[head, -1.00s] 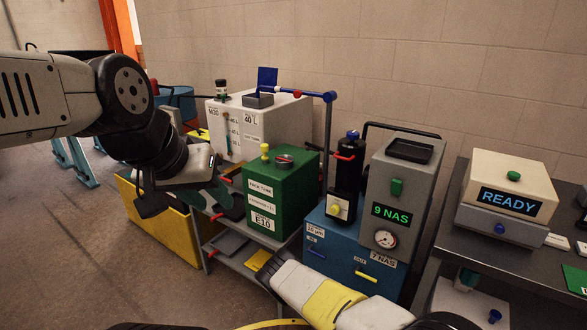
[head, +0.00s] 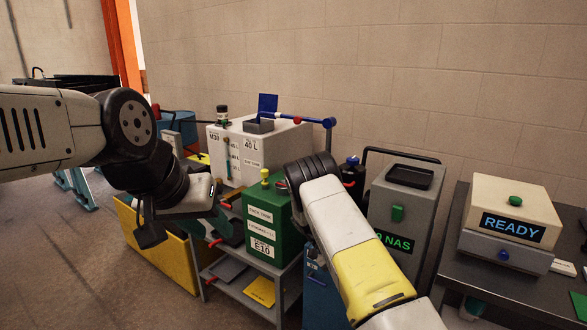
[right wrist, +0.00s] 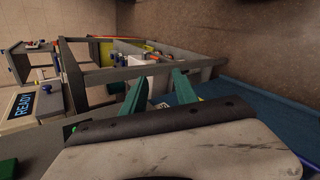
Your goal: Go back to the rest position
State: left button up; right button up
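My left arm comes in from the left in the head view, bent at a black joint. My left gripper (head: 220,222) points down and right in front of the shelf trolley, with dark green fingers that partly blend into the things behind. I cannot tell whether it is open. My right arm rises from the bottom of the head view, its white and yellow links in front of the machines; its gripper is hidden there. In the right wrist view my right gripper (right wrist: 160,85) shows two green fingers spread apart, with nothing held between them.
A green E10 tank (head: 262,228) and a white 40 L box (head: 228,160) stand at the middle. A grey 9 NAS unit (head: 383,212) and a READY box (head: 512,190) on a dark table stand right. A yellow bin (head: 165,245) stands left.

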jog(key=s+a+r+n+t+y, duration=0.1)
jog(key=s+r+t+y, duration=0.2)
jog(key=r, duration=0.9)
jog(key=s+a+r+t+y, duration=0.1)
jog(key=s+r+t+y, duration=0.3)
jog(key=r, duration=0.9)
jog(key=s+a+r+n+t+y, duration=0.1)
jog(key=s+r+t, duration=0.1)
jog(key=s+r, duration=0.4)
jog(key=s+a+r+n+t+y, duration=0.1)
jog(key=s+a+r+t+y, duration=0.1)
jog(key=s+r, duration=0.4)
jog(key=s+t, duration=0.1)
jog(key=s, duration=0.4)
jog(key=shift+s+n+y, duration=0.25)
jog(key=shift+n+y, duration=0.05)
